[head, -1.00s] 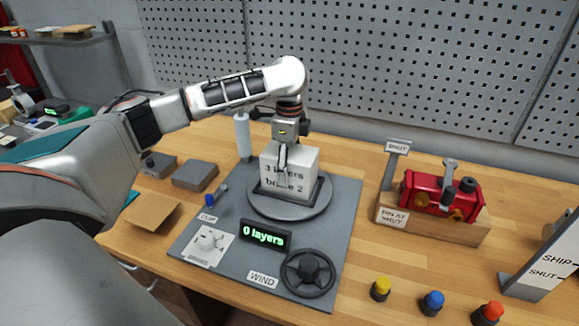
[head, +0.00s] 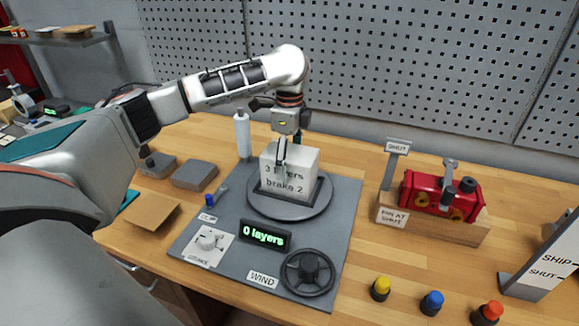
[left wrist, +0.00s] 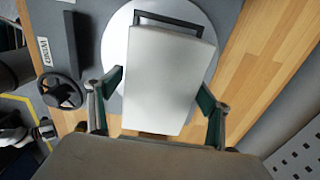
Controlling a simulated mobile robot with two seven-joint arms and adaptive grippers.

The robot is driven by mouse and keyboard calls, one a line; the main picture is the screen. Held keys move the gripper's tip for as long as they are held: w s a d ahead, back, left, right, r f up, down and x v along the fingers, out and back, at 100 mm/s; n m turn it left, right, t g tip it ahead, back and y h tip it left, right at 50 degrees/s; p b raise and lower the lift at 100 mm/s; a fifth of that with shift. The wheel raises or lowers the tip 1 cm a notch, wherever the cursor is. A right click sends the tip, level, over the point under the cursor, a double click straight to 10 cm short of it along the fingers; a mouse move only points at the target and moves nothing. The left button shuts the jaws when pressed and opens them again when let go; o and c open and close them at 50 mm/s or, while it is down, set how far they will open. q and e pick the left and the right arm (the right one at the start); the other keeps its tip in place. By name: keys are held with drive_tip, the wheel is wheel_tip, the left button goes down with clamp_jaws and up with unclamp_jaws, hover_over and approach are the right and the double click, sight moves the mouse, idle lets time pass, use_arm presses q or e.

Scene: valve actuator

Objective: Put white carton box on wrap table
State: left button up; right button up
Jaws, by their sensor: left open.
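The white carton box (head: 289,172), marked "3 layers brake 2", stands on the round grey turntable (head: 262,205) of the wrap table, within a dark square frame. In the left wrist view the box (left wrist: 168,80) appears as a white top face over the turntable (left wrist: 117,45). My left gripper (head: 282,153) is above and at the box, pointing down. It is open, with its fingers (left wrist: 158,105) on either side of the box's near end. I cannot tell whether they touch it. My right gripper is not in view.
A red valve actuator (head: 440,195) stands right. Yellow, blue and red buttons (head: 432,303) line the front. A pegboard (head: 400,70) closes the back.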

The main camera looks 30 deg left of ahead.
use_arm(q)
wheel_tip(320, 180, up, 10)
drive_tip(key=shift+f, duration=0.2)
idle(0.6)
